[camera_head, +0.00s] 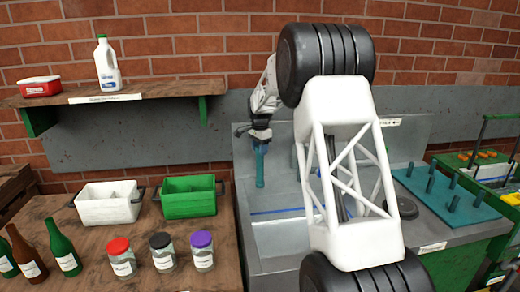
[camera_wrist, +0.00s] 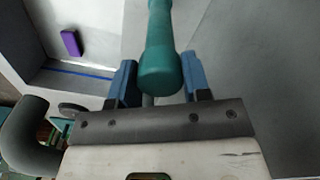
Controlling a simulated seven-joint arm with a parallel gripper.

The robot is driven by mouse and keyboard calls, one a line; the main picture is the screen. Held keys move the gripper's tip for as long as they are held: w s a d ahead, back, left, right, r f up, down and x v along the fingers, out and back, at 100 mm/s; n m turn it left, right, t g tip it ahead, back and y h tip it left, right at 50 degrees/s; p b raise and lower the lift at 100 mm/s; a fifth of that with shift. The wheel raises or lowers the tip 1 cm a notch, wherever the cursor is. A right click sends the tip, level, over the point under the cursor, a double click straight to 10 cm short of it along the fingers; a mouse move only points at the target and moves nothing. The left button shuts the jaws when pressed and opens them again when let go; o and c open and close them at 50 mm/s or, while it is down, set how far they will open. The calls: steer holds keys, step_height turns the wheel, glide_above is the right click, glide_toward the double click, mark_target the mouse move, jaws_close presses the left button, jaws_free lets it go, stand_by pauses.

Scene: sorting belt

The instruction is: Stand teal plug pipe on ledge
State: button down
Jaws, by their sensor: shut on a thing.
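My gripper (camera_head: 260,136) is shut on the teal plug pipe (camera_head: 260,170). In the head view the pipe hangs upright below the fingers, over the grey metal bay, clear of the wooden shelf. In the wrist view the pipe (camera_wrist: 165,65) runs away between the blue fingers (camera_wrist: 158,85), its thick rounded end nearest the camera. A wooden shelf (camera_head: 180,90) with green brackets and a white label is on the wall at the left. Another small label (camera_head: 390,122) is on the bay's back edge. I cannot tell which of these marks the ledge.
The shelf holds a red-and-white box (camera_head: 40,87) and a white bottle (camera_head: 107,64). A white bin (camera_head: 108,203), a green bin (camera_head: 190,197), jars and bottles stand on the bench. A teal pegboard (camera_head: 445,195) is at right. A purple block (camera_wrist: 71,42) lies in the bay.

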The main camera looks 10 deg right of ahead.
steer(key=shift+f, duration=0.3)
stand_by(0.4)
steer(key=shift+c, duration=2.4)
jaws_free()
steer(key=shift+r, duration=3.85)
